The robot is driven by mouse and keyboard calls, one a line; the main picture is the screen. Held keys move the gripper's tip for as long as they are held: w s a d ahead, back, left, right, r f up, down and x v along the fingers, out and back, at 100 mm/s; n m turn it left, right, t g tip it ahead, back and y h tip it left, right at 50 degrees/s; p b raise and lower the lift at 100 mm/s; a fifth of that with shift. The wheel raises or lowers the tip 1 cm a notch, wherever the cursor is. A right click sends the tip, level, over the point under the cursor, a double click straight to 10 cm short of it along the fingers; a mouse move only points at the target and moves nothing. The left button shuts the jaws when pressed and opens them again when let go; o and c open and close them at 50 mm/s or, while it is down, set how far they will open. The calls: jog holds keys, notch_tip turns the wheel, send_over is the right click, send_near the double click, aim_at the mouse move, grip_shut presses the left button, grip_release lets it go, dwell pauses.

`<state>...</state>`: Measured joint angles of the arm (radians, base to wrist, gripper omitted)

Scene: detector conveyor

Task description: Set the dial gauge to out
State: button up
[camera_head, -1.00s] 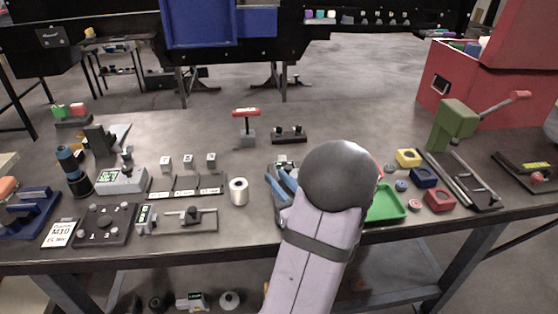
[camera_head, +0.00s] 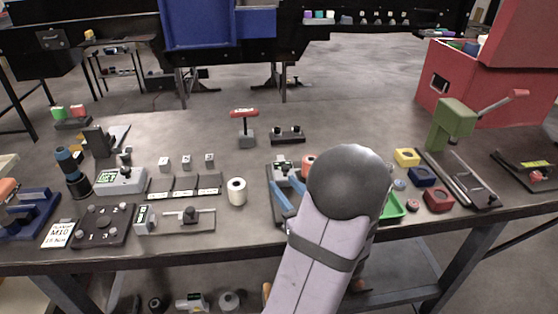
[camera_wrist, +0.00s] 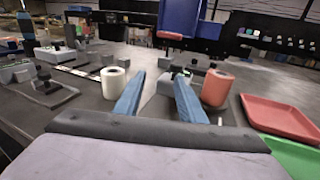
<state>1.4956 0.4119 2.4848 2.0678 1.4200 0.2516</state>
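My gripper (camera_head: 287,186) is over the middle of the bench, its two blue fingers apart with nothing held between them. In the wrist view the open fingers (camera_wrist: 159,78) point forward. A small grey device with a green-lit display (camera_head: 283,165) stands just beyond the fingertips; it also shows between the fingers in the wrist view (camera_wrist: 178,71). A larger grey device with a green display and a knob on top (camera_head: 122,181) stands at the left, away from my gripper. I cannot tell which device is the dial gauge, and the display text is too small to read.
A white roll (camera_head: 237,191) stands left of my fingers and a coral roll (camera_wrist: 217,88) right of them. A green tray (camera_head: 393,207) lies to the right, partly behind my arm. A red-handled tool (camera_head: 245,128) stands behind. The bench's back middle is mostly clear.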

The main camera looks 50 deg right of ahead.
jog(key=v, duration=0.4)
jog(key=shift+s+a+r, duration=0.1)
jog(key=shift+s, duration=0.2)
jog(key=shift+s+a+r+p, duration=0.2)
jog(key=shift+s+p, duration=0.35)
jog(key=shift+p, duration=0.65)
jog(key=shift+s+a+f+p, duration=0.2)
jog(key=shift+s+a+p, duration=0.35)
jog(key=shift+p, duration=0.8)
jog(key=shift+s+d, duration=0.1)
jog(key=shift+d, duration=0.05)
